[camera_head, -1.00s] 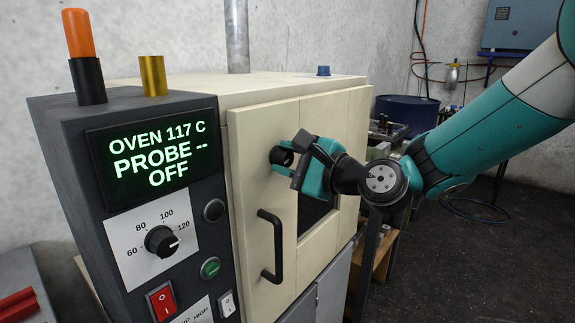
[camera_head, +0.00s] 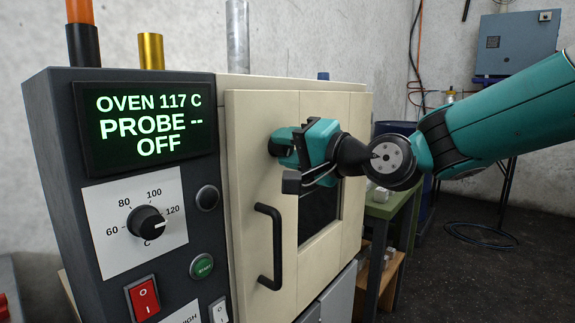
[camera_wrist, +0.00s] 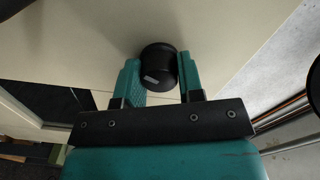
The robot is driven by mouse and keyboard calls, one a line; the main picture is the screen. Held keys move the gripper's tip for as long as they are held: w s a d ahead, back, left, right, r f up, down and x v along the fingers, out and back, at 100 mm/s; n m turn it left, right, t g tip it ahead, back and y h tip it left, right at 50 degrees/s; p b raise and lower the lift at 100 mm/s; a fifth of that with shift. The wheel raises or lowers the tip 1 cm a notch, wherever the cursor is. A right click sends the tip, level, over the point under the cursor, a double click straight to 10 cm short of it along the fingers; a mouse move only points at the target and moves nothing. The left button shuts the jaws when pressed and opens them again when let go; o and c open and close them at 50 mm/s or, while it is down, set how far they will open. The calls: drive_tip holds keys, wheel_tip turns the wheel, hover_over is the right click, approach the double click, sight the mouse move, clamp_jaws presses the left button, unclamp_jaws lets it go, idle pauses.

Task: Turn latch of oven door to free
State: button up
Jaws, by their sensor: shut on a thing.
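The oven door (camera_head: 246,140) is cream, closed against the oven body, with a dark window (camera_head: 319,217) and a black bar handle (camera_head: 277,247). The latch is a round black knob (camera_wrist: 158,62) on the door face, with a pale mark on it in the wrist view. My gripper (camera_wrist: 158,72) has its two teal fingers on either side of the knob and is shut on it. In the head view my gripper (camera_head: 285,142) is against the upper door, above and right of the handle, and hides most of the knob.
A dark control panel (camera_head: 150,215) stands left of the door; its display (camera_head: 145,123) reads OVEN 117 C, PROBE --, OFF. A green-framed bench (camera_head: 392,205) and a blue drum (camera_head: 395,130) stand to the right. Dark floor at the far right is mostly open.

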drive_tip(key=shift+f+n+b, duration=0.1)
drive_tip(key=shift+n+b, duration=2)
drive_tip(key=shift+n, duration=0.2)
drive_tip(key=o, duration=0.9)
drive_tip(key=shift+d, duration=0.1)
drive_tip(key=b+v, duration=0.3)
drive_tip(key=v, duration=1.4)
drive_tip(key=shift+s+d, duration=0.1)
drive_tip(key=shift+s, duration=0.05)
